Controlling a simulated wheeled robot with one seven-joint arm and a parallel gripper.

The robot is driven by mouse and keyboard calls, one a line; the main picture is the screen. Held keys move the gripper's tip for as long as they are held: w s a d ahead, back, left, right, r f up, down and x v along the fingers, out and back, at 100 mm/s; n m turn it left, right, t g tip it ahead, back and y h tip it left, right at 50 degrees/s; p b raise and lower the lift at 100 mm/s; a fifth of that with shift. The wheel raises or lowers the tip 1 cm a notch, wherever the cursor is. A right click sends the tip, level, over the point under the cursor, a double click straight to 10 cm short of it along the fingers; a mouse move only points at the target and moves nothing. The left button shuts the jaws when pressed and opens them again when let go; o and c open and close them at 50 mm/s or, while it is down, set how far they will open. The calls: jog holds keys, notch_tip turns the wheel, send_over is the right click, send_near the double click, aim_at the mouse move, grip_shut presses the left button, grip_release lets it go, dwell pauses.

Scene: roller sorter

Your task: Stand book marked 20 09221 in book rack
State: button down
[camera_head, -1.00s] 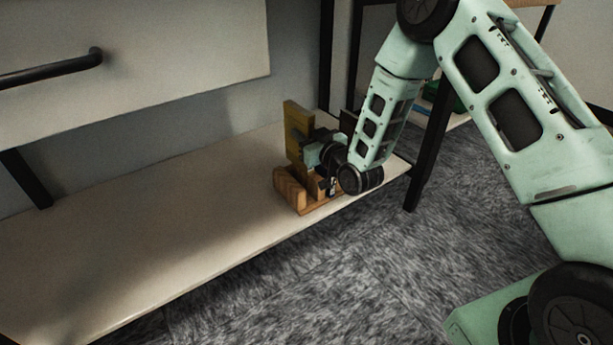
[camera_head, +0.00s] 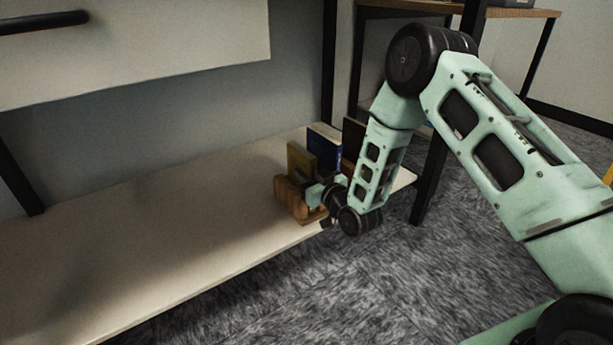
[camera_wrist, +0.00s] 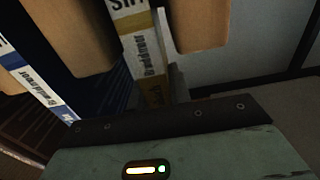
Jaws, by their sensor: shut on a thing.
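The wooden book rack (camera_head: 290,203) stands on the low shelf near its right end. An olive-yellow book (camera_head: 300,160) stands upright at the rack, its lower part hidden by the rack and my gripper. My gripper (camera_head: 318,194) is at the front of this book and shut on it; the fingertips are hard to see. In the wrist view, the book's yellow and white spine (camera_wrist: 151,60) shows between two tan wooden blocks (camera_wrist: 190,25). The number 20 09221 cannot be read. Whether the book touches the rack floor cannot be told.
A blue book (camera_head: 324,146) and a dark book (camera_head: 352,136) stand behind and right of the olive one. A blue spine with a white label (camera_wrist: 40,85) is left in the wrist view. The shelf (camera_head: 170,215) is clear leftward; a black leg (camera_head: 430,180) stands right.

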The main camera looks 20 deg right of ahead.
jog(key=shift+f, duration=0.1)
jog(key=c, duration=1.3)
grip_release()
